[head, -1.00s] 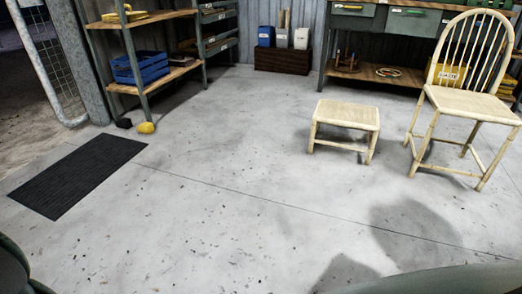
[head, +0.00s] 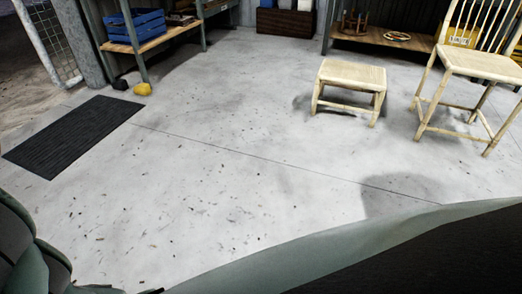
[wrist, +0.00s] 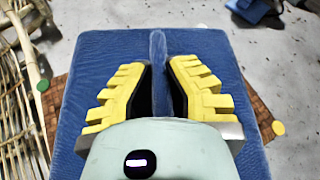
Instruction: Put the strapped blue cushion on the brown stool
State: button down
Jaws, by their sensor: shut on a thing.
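The blue cushion (wrist: 90,65) fills the middle of the wrist view, with an upright blue strap (wrist: 158,55) on it. My gripper (wrist: 160,75) has yellow ridged fingers, closed on the strap from both sides. A brown patterned surface (wrist: 262,105) shows past the cushion's edges; I cannot tell whether it is a stool seat or whether the cushion touches it. In the head view a low cream stool (head: 350,74) with an empty seat stands on the floor; no clearly brown stool shows there. The cushion and gripper are not visible in the head view.
A pale rattan chair (head: 480,63) stands right of the cream stool. A black mat (head: 72,136) lies at left, near a yellow lump (head: 142,89). Rattan poles (wrist: 20,90) are close left of the cushion. A blue object (wrist: 255,10) lies at upper right. Middle floor is clear.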

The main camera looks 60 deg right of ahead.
jog(key=shift+w+r, duration=0.1)
jog(key=c, duration=1.3)
grip_release()
jog(key=shift+w, duration=0.1)
jog(key=shift+o, duration=0.9)
jog(key=shift+r, duration=0.15)
jog(key=p+v, duration=0.3)
jog(key=v, duration=0.7)
jog(key=shift+d, duration=0.35)
jog(key=shift+s+d+r+p, duration=0.3)
jog(key=shift+d+p, duration=0.05)
jog(key=shift+d, duration=0.15)
